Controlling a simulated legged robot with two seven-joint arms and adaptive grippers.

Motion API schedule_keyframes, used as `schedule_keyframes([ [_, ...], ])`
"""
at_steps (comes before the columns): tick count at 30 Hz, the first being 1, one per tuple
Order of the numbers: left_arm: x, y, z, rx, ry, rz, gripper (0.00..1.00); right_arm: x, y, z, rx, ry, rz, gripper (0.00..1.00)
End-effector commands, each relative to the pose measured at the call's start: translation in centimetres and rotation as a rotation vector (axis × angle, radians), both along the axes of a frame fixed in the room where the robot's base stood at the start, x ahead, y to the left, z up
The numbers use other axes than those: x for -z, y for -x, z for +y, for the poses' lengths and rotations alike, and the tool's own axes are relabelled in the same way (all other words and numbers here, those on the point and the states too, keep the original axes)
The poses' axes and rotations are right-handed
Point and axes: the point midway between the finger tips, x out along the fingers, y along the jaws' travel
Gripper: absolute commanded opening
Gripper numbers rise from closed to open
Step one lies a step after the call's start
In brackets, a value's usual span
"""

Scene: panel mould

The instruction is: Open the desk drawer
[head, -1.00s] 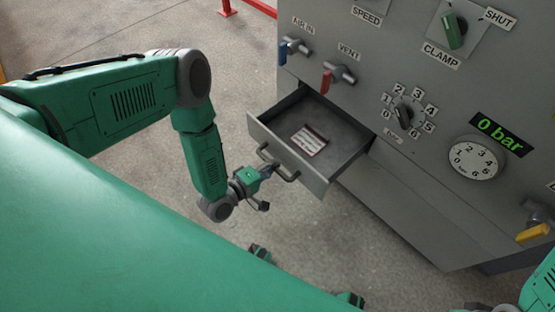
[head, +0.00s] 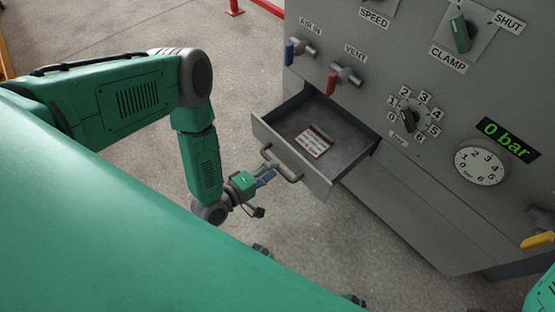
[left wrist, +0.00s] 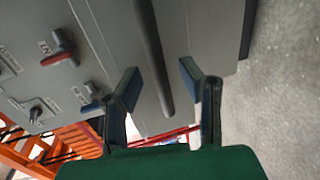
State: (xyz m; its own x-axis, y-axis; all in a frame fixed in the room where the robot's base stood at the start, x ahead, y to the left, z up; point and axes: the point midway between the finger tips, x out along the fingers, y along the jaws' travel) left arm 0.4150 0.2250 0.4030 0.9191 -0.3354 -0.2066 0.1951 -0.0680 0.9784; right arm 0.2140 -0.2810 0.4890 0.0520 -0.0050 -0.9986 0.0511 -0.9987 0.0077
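The grey desk drawer (head: 322,184) stands pulled out of the panel, its inside open to view. A flat card with red and white print (head: 314,141) lies in it. The bar handle (head: 283,166) is on the drawer's front and also shows as a dark bar in the left wrist view (left wrist: 152,55). My left gripper (head: 265,178) is just in front of the handle. In the left wrist view its two fingers (left wrist: 160,82) are spread wide with the handle lying between them in the picture, no finger visibly pressing it. My right gripper is not in view.
The panel carries a blue air-in valve (head: 299,48), a red vent valve (head: 340,78), a clamp knob (head: 461,32), a numbered dial (head: 408,118), a gauge (head: 479,166) and a yellow-handled valve (head: 537,240). Bare floor lies around the drawer's front.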

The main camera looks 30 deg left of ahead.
Motion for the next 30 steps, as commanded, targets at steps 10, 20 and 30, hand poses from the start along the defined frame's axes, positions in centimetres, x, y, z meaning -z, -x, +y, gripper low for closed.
schedule_keyframes([
  [10,-1.3,6.7,2.5,-0.001,-0.001,0.006,0.34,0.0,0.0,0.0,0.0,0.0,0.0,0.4],
  [20,-1.7,8.5,3.1,0.001,-0.001,0.004,0.34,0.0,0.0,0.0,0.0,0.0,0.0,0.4],
  [30,-1.7,8.5,3.1,0.001,0.0,0.004,0.34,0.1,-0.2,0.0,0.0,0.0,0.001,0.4],
])
